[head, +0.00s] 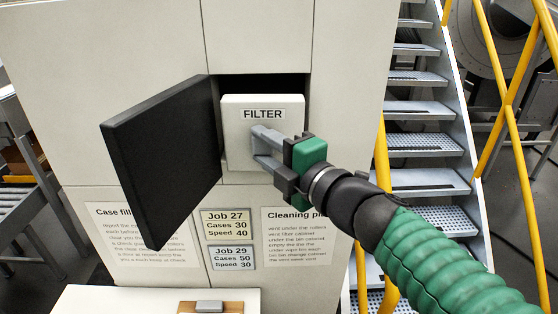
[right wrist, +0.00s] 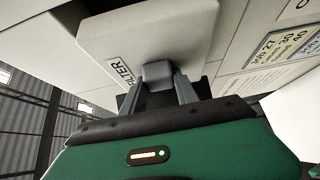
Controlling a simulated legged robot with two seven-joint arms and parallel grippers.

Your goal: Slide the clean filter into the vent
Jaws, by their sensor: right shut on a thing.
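The white filter (head: 262,105), labelled FILTER, sits at the opening of the vent (head: 262,81) in the cabinet front. My right gripper (head: 264,146) is shut on the grey handle on the filter's front face. In the right wrist view, the filter (right wrist: 150,35) fills the upper middle, with the handle between the fingers (right wrist: 157,80). My left gripper is not in view.
A black door (head: 160,160) stands swung open on the vent's left side. Printed notices and job plates (head: 225,224) are below the vent. A pale surface with a brown clipboard-like item (head: 210,307) is at the bottom. Metal stairs with yellow rails (head: 420,130) stand to the right.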

